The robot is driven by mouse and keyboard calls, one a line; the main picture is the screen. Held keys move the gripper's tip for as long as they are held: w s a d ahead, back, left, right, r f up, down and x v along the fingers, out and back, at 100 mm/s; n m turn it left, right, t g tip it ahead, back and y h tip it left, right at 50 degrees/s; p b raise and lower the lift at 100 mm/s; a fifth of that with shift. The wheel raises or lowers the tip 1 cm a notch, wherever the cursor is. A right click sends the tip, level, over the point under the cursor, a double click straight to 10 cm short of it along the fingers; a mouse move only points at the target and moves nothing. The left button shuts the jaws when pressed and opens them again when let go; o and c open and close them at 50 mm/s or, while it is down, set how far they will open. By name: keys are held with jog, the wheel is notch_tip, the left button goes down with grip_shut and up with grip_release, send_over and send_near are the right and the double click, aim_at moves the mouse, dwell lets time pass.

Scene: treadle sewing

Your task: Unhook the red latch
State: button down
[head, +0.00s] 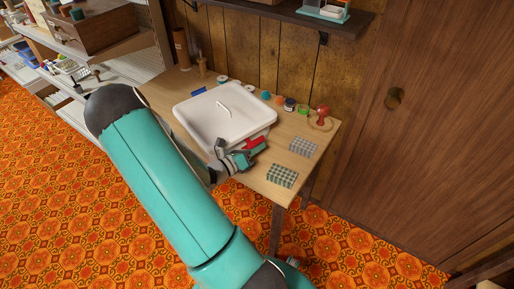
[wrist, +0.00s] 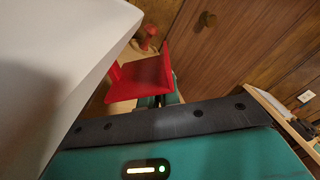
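The red latch (head: 254,143) shows at the front right corner of a white, shallow-topped case (head: 205,104) on the wooden table. In the wrist view the latch (wrist: 137,78) is large and close, with a flat plate and an upright part; the white case (wrist: 60,60) fills the left side. My gripper (head: 243,158) is right at the latch, beside the case's near right side. In the wrist view a small dark and teal part of my gripper (wrist: 161,100) shows just behind the latch's lower edge. The latch and arm hide most of the fingers, so I cannot tell whether they grip it.
Two checkered cloth stacks, a grey one (head: 303,146) and a green one (head: 282,176), lie right of my gripper. A red-handled stamp-like object (head: 322,116) and several small round jars line the table's back. A wooden cabinet (head: 440,130) stands at right; a shelf (head: 290,12) hangs above.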

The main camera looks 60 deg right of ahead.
jog(key=c, duration=1.6)
grip_release()
jog(key=v, duration=1.4)
jog(key=shift+d, duration=0.1)
